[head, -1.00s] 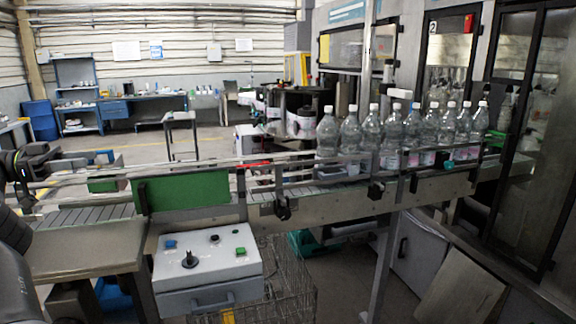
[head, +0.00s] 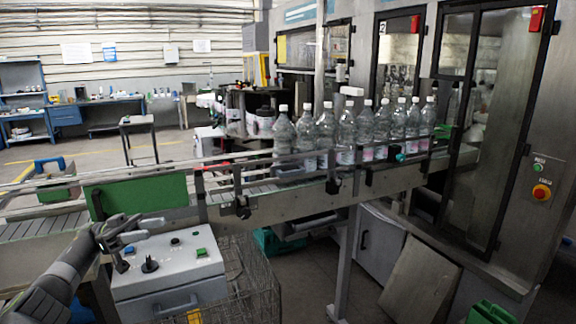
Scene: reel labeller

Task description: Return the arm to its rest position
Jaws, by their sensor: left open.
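My left arm comes in from the lower left of the head view. Its gripper (head: 143,228) is open and empty, above the back left part of the grey control box (head: 168,270) and in front of the green panel (head: 137,195). The box carries a black knob (head: 150,265), a blue button (head: 129,250) and a green button (head: 202,253). I cannot tell whether the fingers touch anything. My right gripper does not show.
A conveyor (head: 270,205) with guide rails crosses the view. Several clear bottles (head: 346,133) stand on it at the right. A wire basket (head: 250,285) is beside the control box. A machine cabinet (head: 515,140) with a red emergency button (head: 541,192) stands at the right.

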